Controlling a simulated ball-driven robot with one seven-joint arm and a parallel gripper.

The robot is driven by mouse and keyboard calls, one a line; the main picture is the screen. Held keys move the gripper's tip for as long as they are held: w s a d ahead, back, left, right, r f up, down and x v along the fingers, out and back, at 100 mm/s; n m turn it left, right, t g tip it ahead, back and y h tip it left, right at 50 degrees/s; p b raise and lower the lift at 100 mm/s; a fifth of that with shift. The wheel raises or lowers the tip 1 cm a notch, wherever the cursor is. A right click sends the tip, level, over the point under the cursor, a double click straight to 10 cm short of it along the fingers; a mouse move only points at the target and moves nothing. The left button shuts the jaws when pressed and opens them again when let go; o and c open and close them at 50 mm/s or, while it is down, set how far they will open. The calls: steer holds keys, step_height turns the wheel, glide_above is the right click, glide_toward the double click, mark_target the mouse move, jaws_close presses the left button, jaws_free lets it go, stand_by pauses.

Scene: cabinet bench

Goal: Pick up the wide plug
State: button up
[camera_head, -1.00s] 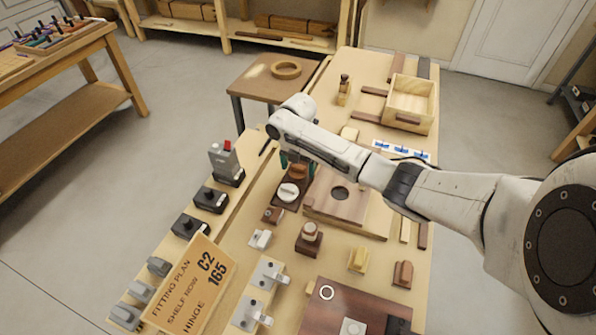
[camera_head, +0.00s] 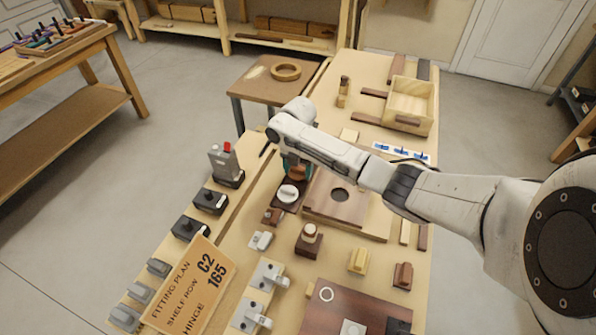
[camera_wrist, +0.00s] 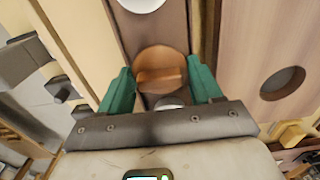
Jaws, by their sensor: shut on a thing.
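The wide plug (camera_head: 298,174) is a round brown wooden piece with a raised bar across its top. It is at the dark brown board (camera_head: 283,207), behind a round white piece (camera_head: 288,193). In the wrist view the plug (camera_wrist: 161,62) shows between the two green fingers. My gripper (camera_head: 297,166) points down and is shut on the plug; its fingers also show in the wrist view (camera_wrist: 161,78). My arm hides part of this area in the head view. I cannot tell whether the plug is clear of the board.
A wooden block with a round hole (camera_head: 340,194) is close on the right. A knobbed brown block (camera_head: 309,239) and a small grey fitting (camera_head: 260,240) are in front. Black fittings (camera_head: 210,200) line the left. An open wooden box (camera_head: 409,103) stands farther back.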

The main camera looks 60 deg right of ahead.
mark_target(298, 168)
steer(key=shift+r, duration=0.5)
step_height(298, 168, up, 2)
steer(key=shift+r, duration=0.15)
steer(key=s+a+r+p, duration=0.3)
steer(key=s+a+r, duration=0.2)
steer(key=s+r, duration=0.4)
steer(key=s, duration=0.4)
steer(key=shift+r, duration=0.3)
steer(key=shift+d+f, duration=0.1)
